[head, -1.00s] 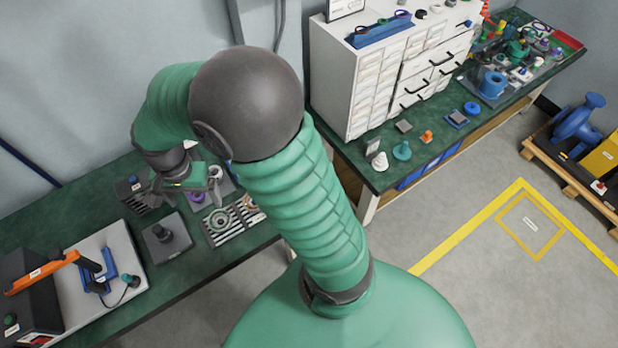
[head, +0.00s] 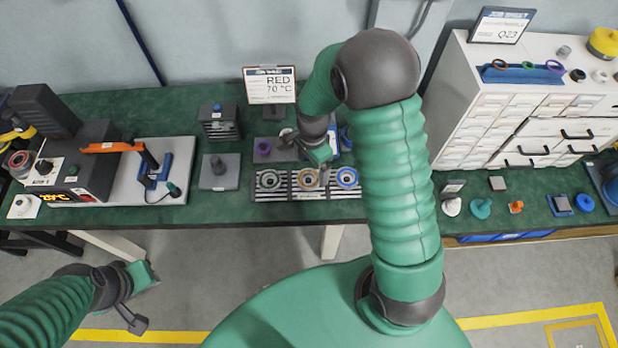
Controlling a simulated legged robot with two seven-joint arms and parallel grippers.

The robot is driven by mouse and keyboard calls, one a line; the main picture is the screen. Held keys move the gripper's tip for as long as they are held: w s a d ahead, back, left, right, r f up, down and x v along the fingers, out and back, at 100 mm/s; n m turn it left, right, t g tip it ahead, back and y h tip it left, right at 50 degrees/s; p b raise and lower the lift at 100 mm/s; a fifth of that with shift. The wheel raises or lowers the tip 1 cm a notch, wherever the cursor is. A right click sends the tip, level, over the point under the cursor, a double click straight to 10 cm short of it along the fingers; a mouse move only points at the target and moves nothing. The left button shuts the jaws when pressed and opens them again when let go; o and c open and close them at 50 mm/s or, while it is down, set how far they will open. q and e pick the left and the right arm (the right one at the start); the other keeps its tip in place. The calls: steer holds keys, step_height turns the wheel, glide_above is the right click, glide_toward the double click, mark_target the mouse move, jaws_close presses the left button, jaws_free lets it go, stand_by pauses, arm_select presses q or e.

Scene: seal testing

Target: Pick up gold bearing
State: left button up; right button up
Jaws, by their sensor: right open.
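The gold bearing (head: 307,179) lies in the middle of a slotted metal rack (head: 290,195) on the green bench.
A sign reading RED 70 °C (head: 269,86) stands behind. A grey block with a post (head: 219,171) and an orange-handled device (head: 110,148) are left. A white drawer cabinet (head: 500,110) stands right.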

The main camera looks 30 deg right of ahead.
mark_target(307, 179)
steer(key=shift+d+f, duration=0.25)
steer(key=shift+f, duration=0.95)
steer(key=f, duration=0.1)
steer(key=a+f, duration=0.1)
steer(key=f, duration=0.1)
steer(key=shift+w+a, duration=0.3)
steer(key=shift+a+r, duration=0.1)
steer(key=shift+a, duration=0.2)
steer(key=shift+c, duration=0.2)
steer(key=shift+s, duration=0.1)
steer(key=shift+c, duration=1.1)
steer(key=shift+d, duration=0.7)
steer(key=c, duration=0.7)
steer(key=shift+a, duration=0.1)
steer(key=c, duration=0.5)
steer(key=shift+a, duration=0.25)
steer(key=c, duration=0.3)
arm_select(q)
steer(key=shift+a+r, duration=0.2)
steer(key=shift+r, duration=0.1)
arm_select(e)
steer(key=shift+c, duration=0.2)
